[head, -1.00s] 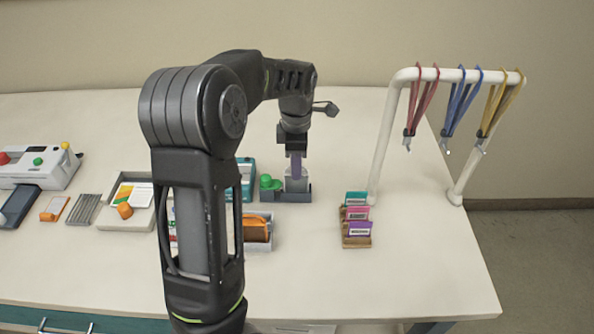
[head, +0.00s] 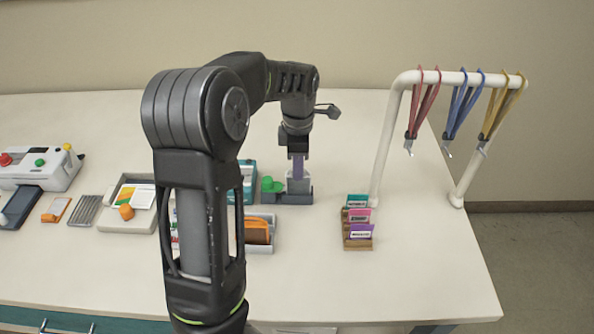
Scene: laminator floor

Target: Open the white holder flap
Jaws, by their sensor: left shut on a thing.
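My left gripper (head: 298,166) comes down from above at the middle of the table, with a narrow purple strip between its dark body and a small pale holder (head: 298,186). I cannot tell whether the strip is finger or held piece. The gripper is shut at the holder's upper part, which I take to be the white holder flap; the flap's edge and angle are too small to make out. The holder stands upright in a blue-grey base (head: 292,199), with green round parts (head: 272,185) at its left. My right gripper is not in view.
A card rack (head: 357,243) and a white rail (head: 440,78) with coloured lanyards stand to the right. A tray with orange pieces (head: 257,230), a teal item (head: 249,170) and a grey tray (head: 112,218) lie left. My left arm hides part of the table.

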